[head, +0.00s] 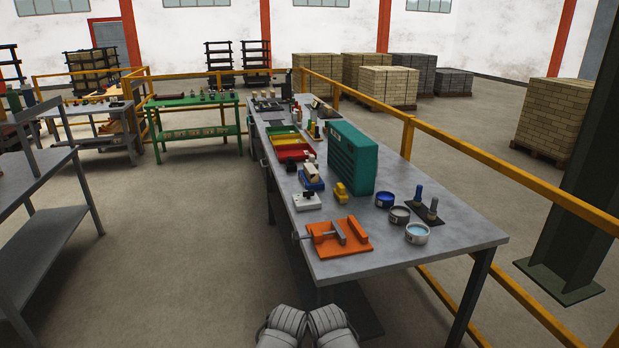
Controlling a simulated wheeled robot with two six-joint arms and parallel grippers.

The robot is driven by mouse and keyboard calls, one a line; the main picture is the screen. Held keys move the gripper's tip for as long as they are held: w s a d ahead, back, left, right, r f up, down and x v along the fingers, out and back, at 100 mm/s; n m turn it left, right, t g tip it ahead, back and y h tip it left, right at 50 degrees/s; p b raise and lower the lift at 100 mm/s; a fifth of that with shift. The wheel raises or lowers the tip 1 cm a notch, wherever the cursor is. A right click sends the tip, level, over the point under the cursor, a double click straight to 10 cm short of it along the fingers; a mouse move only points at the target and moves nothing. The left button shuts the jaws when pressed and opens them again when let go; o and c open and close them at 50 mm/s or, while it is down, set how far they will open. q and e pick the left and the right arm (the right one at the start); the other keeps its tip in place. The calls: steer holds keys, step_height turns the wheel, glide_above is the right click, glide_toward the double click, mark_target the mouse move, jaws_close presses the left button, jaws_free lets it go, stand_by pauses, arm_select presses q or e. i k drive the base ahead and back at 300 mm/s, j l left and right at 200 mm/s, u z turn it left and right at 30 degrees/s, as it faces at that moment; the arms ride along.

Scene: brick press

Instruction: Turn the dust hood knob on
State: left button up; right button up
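I cannot make out a dust hood or a knob that is clearly its own. A small white box (306,201) with a dark part on top sits at the left edge of the grey workbench (440,242); it is too small to tell what that part is. Two grey rounded parts of my own arms show at the bottom centre, short of the bench. Neither gripper's fingers can be seen.
On the bench are an orange vise (338,238), a teal cabinet (351,157), several small tins and colored bins (290,153). A yellow railing (500,172) runs behind it. A grey table (35,180) stands left. The floor between (180,240) is clear.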

mark_target(307, 193)
steer(key=i+j+z, duration=0.25)
steer(key=i+j, duration=0.15)
steer(key=i+j+z, duration=0.25)
steer(key=i+j, duration=0.25)
